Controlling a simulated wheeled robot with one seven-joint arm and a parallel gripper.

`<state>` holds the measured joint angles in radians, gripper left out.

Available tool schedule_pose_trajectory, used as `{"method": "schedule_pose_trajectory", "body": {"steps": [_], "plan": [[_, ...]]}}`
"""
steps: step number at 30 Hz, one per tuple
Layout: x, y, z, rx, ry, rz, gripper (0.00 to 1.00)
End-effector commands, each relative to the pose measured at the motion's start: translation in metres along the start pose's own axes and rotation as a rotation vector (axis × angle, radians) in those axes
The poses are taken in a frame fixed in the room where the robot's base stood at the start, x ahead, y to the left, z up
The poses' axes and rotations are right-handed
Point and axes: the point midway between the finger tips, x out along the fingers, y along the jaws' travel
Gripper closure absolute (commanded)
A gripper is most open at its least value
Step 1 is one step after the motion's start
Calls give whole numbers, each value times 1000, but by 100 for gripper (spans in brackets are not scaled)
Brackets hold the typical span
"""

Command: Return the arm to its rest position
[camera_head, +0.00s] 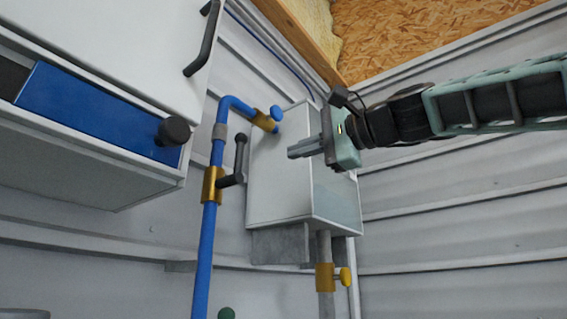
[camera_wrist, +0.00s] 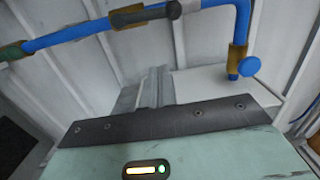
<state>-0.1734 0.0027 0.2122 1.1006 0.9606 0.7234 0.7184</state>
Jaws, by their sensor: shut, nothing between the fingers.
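My gripper (camera_head: 291,154) is at the end of my arm, which reaches in from the right in the head view. Its fingers are together and empty, pointing left in front of a white wall box (camera_head: 272,190). In the wrist view my gripper (camera_wrist: 156,75) also shows shut, with the white box (camera_wrist: 200,85) behind it. I cannot tell whether the fingers touch the box.
A blue pipe (camera_head: 204,250) with a black-handled valve (camera_head: 238,165) stands left of the box. A grey pipe with a brass valve (camera_head: 325,277) runs below it. A white cabinet (camera_head: 110,45) fills the upper left. The ribbed wall (camera_head: 450,230) at lower right is clear.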

Motion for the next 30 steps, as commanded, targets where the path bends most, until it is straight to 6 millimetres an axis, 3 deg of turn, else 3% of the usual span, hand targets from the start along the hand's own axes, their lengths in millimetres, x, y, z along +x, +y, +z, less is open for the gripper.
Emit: {"method": "schedule_pose_trajectory", "body": {"steps": [3, 9, 17, 20, 23, 26, 30], "plan": [[-20, 3, -1, -1, 3, 0, 100], [-34, 1, 0, 0, 1, 1, 100], [-36, 0, 0, 1, 0, 1, 100], [-30, 13, -1, -6, -1, 30, 100], [-16, 49, 0, -33, -6, 114, 100], [1, 110, 6, -89, -26, 251, 100], [10, 211, 26, -205, -93, 470, 100]]}}
